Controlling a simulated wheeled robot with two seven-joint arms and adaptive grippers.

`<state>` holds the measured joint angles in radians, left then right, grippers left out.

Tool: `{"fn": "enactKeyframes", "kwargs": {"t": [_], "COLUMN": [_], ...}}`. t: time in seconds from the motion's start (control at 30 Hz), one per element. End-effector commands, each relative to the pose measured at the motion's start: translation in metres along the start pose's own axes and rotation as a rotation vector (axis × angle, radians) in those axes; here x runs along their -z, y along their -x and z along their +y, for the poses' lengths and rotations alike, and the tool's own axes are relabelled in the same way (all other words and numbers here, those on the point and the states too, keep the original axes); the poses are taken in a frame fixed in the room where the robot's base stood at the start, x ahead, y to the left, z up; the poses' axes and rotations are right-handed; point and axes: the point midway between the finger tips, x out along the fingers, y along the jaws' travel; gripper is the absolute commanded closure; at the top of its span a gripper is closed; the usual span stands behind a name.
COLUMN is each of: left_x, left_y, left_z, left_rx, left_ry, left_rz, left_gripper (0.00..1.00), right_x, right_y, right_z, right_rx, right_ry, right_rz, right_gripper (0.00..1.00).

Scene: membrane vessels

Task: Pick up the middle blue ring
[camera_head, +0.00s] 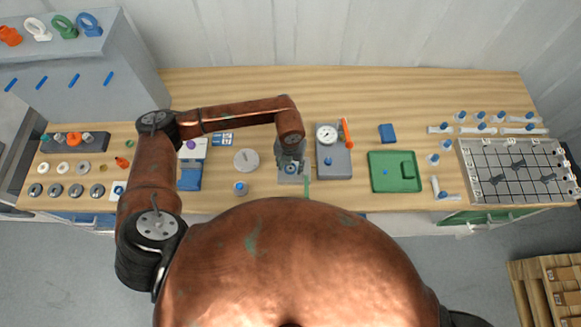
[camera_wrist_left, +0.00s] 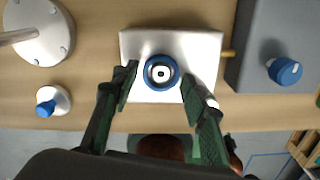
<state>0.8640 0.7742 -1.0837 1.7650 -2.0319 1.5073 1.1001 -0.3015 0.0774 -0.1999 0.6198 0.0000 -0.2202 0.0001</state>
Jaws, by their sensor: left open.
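A blue ring (camera_wrist_left: 161,72) with a pale centre and dark inside sits on a silver-white block (camera_wrist_left: 205,45) in the left wrist view. It also shows as a small blue ring (camera_head: 291,169) under my gripper in the head view, partly covered. My left gripper (camera_wrist_left: 160,70) is open, with its two dark green fingers on either side of the ring. A gap shows between each finger and the ring. I cannot tell the fingertips' height above the block. My right gripper is not in view.
A grey box with a gauge (camera_head: 326,134) and an orange handle stands right of the block. A round silver disc (camera_head: 246,160) and a blue-knobbed piece (camera_head: 240,188) lie left. A green tray (camera_head: 395,186) is further right. Bare wood shows in front of the block.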

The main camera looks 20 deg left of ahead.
Motion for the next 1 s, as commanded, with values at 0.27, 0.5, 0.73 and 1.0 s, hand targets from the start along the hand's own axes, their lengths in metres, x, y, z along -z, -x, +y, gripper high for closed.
{"fn": "enactKeyframes", "kwargs": {"t": [0.27, 0.5, 0.73, 1.0], "left_x": [0.0, 0.0, 0.0, -0.001], "left_y": [0.0, 0.0, 0.001, 0.024], "left_z": [0.0, 0.0, 0.0, 0.0], "left_rx": [0.0, 0.001, 0.001, 0.001], "left_ry": [0.001, 0.001, 0.001, 0.001], "left_rz": [0.0, 0.0, 0.0, -0.004], "left_gripper": [0.65, 0.78, 0.78, 0.78], "right_x": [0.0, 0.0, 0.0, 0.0], "right_y": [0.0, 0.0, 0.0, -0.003], "right_z": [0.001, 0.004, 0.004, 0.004], "right_rx": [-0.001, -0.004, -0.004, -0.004], "right_ry": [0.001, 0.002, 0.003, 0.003], "right_rz": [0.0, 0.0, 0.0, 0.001], "right_gripper": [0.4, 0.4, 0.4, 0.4]}}
